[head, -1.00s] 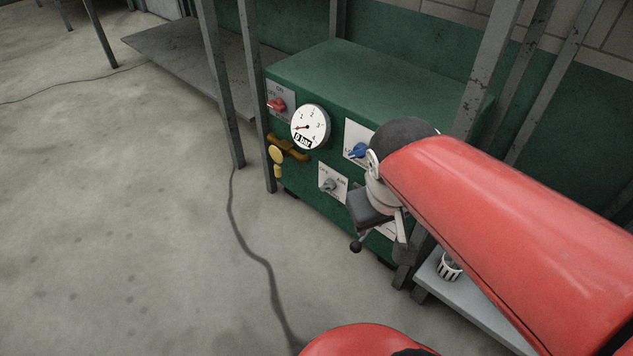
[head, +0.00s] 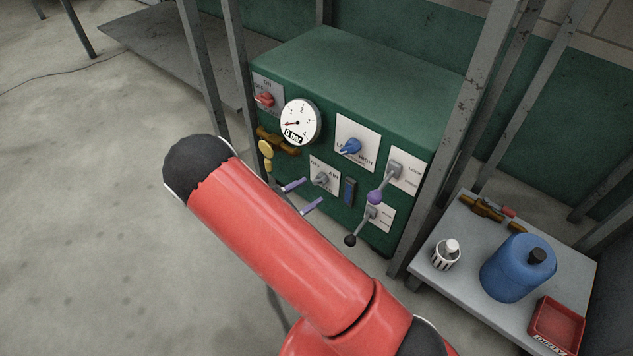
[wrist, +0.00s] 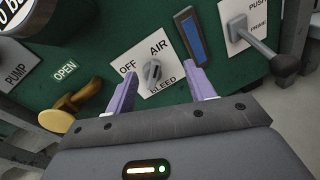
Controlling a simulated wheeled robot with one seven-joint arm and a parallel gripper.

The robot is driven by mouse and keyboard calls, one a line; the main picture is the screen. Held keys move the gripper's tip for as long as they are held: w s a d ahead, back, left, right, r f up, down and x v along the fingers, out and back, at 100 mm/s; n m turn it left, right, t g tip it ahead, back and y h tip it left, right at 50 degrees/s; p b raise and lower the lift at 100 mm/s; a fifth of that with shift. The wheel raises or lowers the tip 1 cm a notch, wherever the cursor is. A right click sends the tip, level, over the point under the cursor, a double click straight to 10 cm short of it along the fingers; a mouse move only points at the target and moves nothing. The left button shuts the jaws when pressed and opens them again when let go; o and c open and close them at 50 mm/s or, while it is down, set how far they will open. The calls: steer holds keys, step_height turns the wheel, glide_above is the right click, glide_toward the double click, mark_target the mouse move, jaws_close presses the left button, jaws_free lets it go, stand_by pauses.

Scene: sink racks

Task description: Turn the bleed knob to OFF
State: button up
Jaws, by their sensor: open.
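The bleed knob (head: 321,179) is a small grey knob on a white plate on the front of the green cabinet. In the wrist view the knob (wrist: 153,72) is ringed by the words OFF, AIR and BLEED. I cannot tell for sure which word it points at. My gripper (head: 303,196) has two purple fingers, open and empty, pointing at the panel. In the wrist view the fingers (wrist: 163,80) stand left and right of the knob plate, with the knob between them in the picture. I see no contact with the knob.
A gauge (head: 300,122) reads 0 bar. Around the plate are a yellow handle (head: 265,149), a blue knob (head: 348,147), a blue strip (head: 349,190) and two levers (head: 375,196), (head: 351,240). Metal posts flank the cabinet. A low shelf (head: 447,221) holds a blue jug (head: 518,268).

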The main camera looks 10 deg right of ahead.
mark_target(317, 183)
steer(key=w+d+f+n+t, duration=0.1)
steer(key=w+d+f+n, duration=0.1)
steer(key=w+d, duration=0.1)
steer(key=w+d+f+t, duration=0.1)
steer(key=w, duration=0.1)
steer(key=shift+w+d+f+n+t+y+b, duration=0.1)
steer(key=shift+w+d+n+t+y+b, duration=0.1)
steer(key=shift+n+t+y+b, duration=0.15)
steer(key=c, duration=1)
